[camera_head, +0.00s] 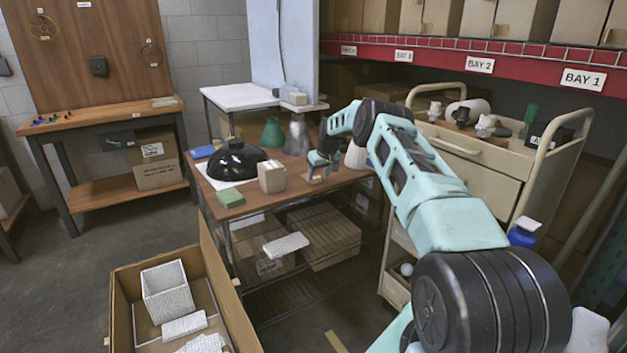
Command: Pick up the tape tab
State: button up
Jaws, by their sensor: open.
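My gripper (318,171) is low over the middle of the wooden workbench (285,196), at the end of my extended arm. Its jaws are open and point down. A small tan piece, possibly the tape tab (315,179), shows at the fingertips on the bench top. It is too small to tell whether the fingers touch it or stand around it. My gripper hides part of the bench behind it.
A black dome shade (237,158), a cream block (271,177) and a green block (230,198) stand left of my gripper. Grey and green cones (297,137) stand behind. A cream cart (470,165) is at the right. An open carton (128,290) is at front left.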

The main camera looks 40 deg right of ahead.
jog(key=shift+x, duration=0.95)
jog(key=c, duration=0.9)
jog(key=shift+o, duration=0.2)
jog(key=shift+r, duration=0.1)
notch_tip(320, 180, up, 10)
